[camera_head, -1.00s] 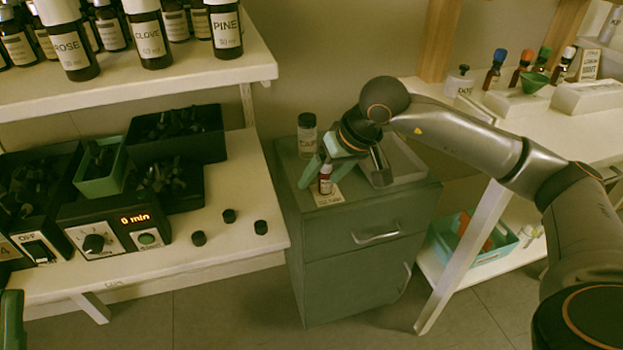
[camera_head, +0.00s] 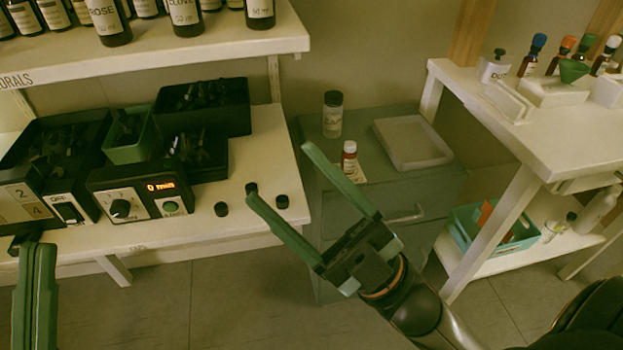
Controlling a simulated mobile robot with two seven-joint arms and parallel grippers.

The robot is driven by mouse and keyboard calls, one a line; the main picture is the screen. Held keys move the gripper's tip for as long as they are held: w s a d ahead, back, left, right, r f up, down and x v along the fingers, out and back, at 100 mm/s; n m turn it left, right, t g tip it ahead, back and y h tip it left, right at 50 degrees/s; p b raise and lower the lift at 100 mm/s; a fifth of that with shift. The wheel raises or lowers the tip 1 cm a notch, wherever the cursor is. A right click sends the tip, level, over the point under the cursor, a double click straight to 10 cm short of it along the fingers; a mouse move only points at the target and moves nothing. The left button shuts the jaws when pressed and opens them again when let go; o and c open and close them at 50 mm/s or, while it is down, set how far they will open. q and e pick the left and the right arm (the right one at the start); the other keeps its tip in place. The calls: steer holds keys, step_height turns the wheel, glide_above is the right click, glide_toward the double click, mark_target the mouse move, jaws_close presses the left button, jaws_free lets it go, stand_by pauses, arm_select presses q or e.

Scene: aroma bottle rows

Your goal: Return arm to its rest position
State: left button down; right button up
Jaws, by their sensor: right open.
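My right gripper (camera_head: 277,198) is open and empty. Its two long green fingers point up and left, in front of the grey cabinet and the left bench's right end. A small red bottle with a white cap (camera_head: 349,158) stands upright on a card on the grey cabinet (camera_head: 393,190), beyond the fingers and apart from them. My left gripper (camera_head: 37,262) shows at the lower left edge, with green fingers side by side; whether they are fully closed is hard to tell.
A clear jar with a dark lid (camera_head: 333,115) and a pale tray (camera_head: 447,157) are on the cabinet. Black caps (camera_head: 221,209) lie on the left bench by the timer box (camera_head: 138,207). The right bench (camera_head: 480,136) holds bottles. The floor ahead is clear.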

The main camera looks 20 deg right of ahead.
steer(key=m+t+h, duration=0.1)
steer(key=d+m+t+h, duration=0.1)
steer(key=m, duration=0.1)
steer(key=m+h, duration=0.1)
steer(key=m, duration=0.1)
steer(key=shift+w+d+f+t+h, duration=0.25)
steer(key=shift+w+d+t+h, duration=0.1)
steer(key=shift+d+t+h, duration=0.05)
